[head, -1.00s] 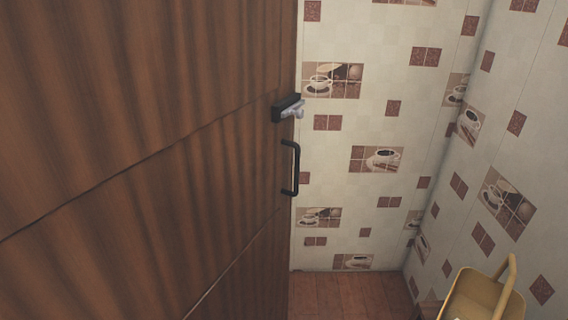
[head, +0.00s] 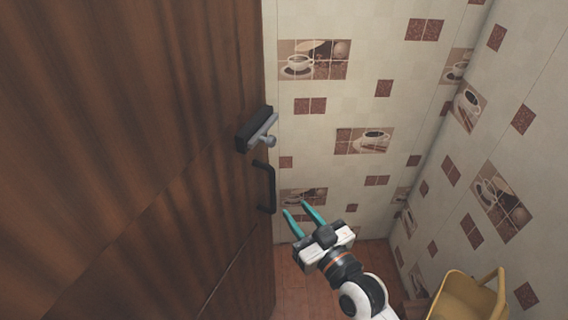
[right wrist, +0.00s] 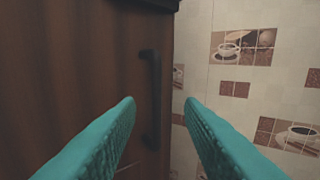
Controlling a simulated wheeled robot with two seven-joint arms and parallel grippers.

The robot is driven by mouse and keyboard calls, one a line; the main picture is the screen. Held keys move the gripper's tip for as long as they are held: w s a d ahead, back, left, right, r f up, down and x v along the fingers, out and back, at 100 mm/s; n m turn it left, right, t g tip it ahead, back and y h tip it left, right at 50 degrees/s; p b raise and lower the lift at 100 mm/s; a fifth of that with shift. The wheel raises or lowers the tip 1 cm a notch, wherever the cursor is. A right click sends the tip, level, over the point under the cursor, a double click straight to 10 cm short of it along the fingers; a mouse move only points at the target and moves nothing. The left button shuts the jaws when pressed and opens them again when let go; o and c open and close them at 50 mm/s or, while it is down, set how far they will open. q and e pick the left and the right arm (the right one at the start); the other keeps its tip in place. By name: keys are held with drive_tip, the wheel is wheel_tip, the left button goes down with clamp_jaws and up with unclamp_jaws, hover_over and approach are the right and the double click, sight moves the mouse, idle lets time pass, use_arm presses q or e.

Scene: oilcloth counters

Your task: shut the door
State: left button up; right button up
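The brown wooden door (head: 150,130) fills the left of the head view. Its free edge is toward the right. A black bar handle (head: 265,187) stands upright near that edge, below a black and silver latch (head: 257,130). My right gripper (head: 297,212) is open and empty, its teal fingers just to the right of the handle and apart from it in the picture. In the right wrist view the handle (right wrist: 152,98) shows between the two spread fingers, on the door (right wrist: 80,70), farther off. My left gripper is not in view.
A wall with coffee-cup tiles (head: 330,100) stands behind the door's edge, and another tiled wall is at the right. A yellow container (head: 465,297) is at the lower right. Reddish-brown floor (head: 288,280) shows below.

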sight(273, 182)
drive_tip(key=x, duration=0.3)
drive_tip(key=p+x, duration=0.1)
drive_tip(key=x, duration=0.1)
drive_tip(key=shift+w+a+r, duration=0.2)
drive_tip(key=shift+w+a, duration=0.05)
drive_tip(key=shift+a, duration=0.15)
drive_tip(key=x, duration=0.5)
drive_tip(key=shift+d+f+p, duration=0.15)
drive_tip(key=shift+p, duration=0.2)
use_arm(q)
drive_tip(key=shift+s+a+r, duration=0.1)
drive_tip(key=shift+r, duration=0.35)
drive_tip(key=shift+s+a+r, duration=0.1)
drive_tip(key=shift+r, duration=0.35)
use_arm(e)
drive_tip(key=shift+w+f, duration=0.15)
drive_tip(key=shift+w, duration=0.2)
drive_tip(key=shift+c, duration=0.2)
drive_tip(key=shift+a, duration=0.2)
drive_tip(key=c, duration=0.6)
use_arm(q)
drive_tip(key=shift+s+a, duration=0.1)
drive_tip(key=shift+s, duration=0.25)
use_arm(e)
clamp_jaws()
